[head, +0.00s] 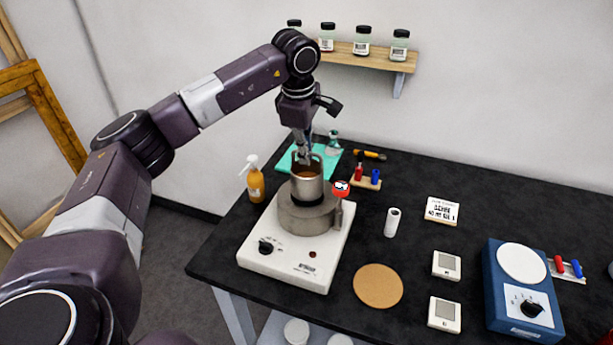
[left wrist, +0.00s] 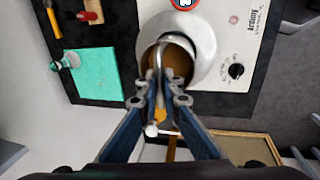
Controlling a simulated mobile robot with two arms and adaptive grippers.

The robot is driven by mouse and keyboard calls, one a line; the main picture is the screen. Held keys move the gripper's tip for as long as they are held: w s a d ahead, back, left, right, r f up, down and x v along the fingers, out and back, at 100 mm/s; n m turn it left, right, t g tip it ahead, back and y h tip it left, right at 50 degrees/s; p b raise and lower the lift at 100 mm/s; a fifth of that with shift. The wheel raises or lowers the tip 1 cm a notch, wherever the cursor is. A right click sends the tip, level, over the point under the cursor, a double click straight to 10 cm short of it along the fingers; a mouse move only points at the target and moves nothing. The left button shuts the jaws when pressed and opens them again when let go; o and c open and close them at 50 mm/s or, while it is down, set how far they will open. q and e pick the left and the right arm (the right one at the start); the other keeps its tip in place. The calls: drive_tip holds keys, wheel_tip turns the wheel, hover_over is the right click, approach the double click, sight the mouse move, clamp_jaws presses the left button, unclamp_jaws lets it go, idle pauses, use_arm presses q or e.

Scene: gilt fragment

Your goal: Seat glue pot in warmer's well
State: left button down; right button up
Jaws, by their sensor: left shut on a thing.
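The glue pot (head: 307,188) is a metal pot with brown glue inside. It stands upright over the warmer (head: 292,258), a white box with a grey round well housing (head: 308,220) on top. The pot's lower end meets the well's opening; I cannot tell whether it rests at the bottom. My left gripper (head: 304,160) is above the pot, shut on its thin metal handle. In the left wrist view the gripper (left wrist: 160,98) covers part of the pot (left wrist: 181,62). My right gripper is not in view.
A red round dial (head: 341,187) stands at the well's right side. An amber spray bottle (head: 255,182) is to the left. A cork mat (head: 378,286), a white roll (head: 392,222) and a blue scale (head: 522,295) lie right. Bare black table lies between them.

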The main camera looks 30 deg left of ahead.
sight(306, 180)
use_arm(q)
drive_tip(key=x, duration=0.3)
drive_tip(key=shift+s+d+f, duration=0.2)
drive_tip(key=shift+s+f, duration=0.05)
drive_tip(key=p+x, duration=0.1)
drive_tip(key=x, duration=0.1)
drive_tip(key=s+x, duration=0.1)
drive_tip(key=x, duration=0.1)
drive_tip(key=shift+d+f+p, duration=0.1)
drive_tip(key=shift+f+p, duration=0.15)
drive_tip(key=shift+p, duration=0.1)
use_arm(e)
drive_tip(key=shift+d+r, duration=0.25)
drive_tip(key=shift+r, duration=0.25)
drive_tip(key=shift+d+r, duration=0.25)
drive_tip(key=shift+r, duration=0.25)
use_arm(q)
drive_tip(key=c, duration=2.6)
unclamp_jaws()
drive_tip(key=shift+f, duration=0.2)
drive_tip(key=o, duration=0.5)
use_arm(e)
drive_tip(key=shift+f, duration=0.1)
use_arm(q)
drive_tip(key=shift+r, duration=0.1)
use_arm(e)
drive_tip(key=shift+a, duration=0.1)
